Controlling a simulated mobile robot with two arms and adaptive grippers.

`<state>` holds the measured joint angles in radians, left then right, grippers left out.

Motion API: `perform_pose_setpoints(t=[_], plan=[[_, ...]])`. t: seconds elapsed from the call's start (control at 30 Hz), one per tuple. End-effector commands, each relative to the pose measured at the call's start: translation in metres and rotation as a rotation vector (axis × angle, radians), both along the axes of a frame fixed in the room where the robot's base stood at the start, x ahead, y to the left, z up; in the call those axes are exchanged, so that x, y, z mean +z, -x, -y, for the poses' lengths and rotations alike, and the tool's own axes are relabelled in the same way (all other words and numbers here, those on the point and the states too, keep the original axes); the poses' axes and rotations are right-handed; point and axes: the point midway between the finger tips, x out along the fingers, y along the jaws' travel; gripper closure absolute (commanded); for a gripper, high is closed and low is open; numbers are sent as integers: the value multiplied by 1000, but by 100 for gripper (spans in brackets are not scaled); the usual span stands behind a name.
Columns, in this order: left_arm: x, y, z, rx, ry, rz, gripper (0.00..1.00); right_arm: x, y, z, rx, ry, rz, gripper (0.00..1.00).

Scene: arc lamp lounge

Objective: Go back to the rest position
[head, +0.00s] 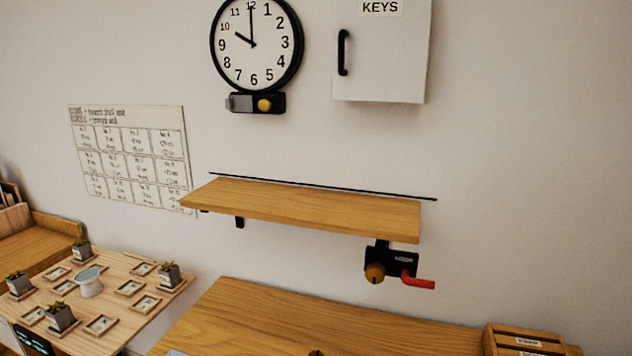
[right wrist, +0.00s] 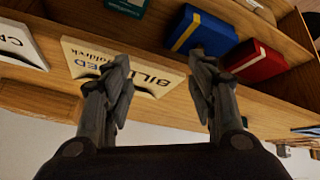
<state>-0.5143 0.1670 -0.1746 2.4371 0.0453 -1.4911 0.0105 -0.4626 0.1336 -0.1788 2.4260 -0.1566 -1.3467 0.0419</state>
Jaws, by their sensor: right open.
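My right gripper (right wrist: 160,75) shows in the right wrist view, its two dark fingers spread apart with nothing held between them. I cannot tell whether a finger touches the sign. Neither gripper shows in the head view, and my left gripper is in no frame.
A wall shelf (head: 310,208), clock (head: 255,45) and KEYS cabinet (head: 383,60) are on the wall. Blue (right wrist: 200,30) and red (right wrist: 255,62) boxes sit near my right gripper.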

Motion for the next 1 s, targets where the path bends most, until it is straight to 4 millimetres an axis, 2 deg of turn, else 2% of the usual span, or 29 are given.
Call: perform_pose_setpoints(t=[0.03,0.1,0.2,0.23,0.3,0.47,0.63,0.83,1.0], plan=[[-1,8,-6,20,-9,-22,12,-11,23,0,-3,-19,-78,48],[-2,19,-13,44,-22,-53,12,-22,51,-2,1,-44,-178,48],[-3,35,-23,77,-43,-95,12,-34,92,-5,8,-80,-314,48],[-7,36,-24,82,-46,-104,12,-39,98,-6,11,-85,-339,48],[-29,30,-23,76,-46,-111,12,-60,88,-6,11,-80,-337,48],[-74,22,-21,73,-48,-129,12,-105,80,-8,12,-79,-354,48],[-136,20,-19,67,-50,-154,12,-167,78,-9,15,-77,-379,48],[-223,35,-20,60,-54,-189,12,-254,93,-8,19,-73,-414,48],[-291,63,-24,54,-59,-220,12,-322,121,-4,23,-68,-445,48]])
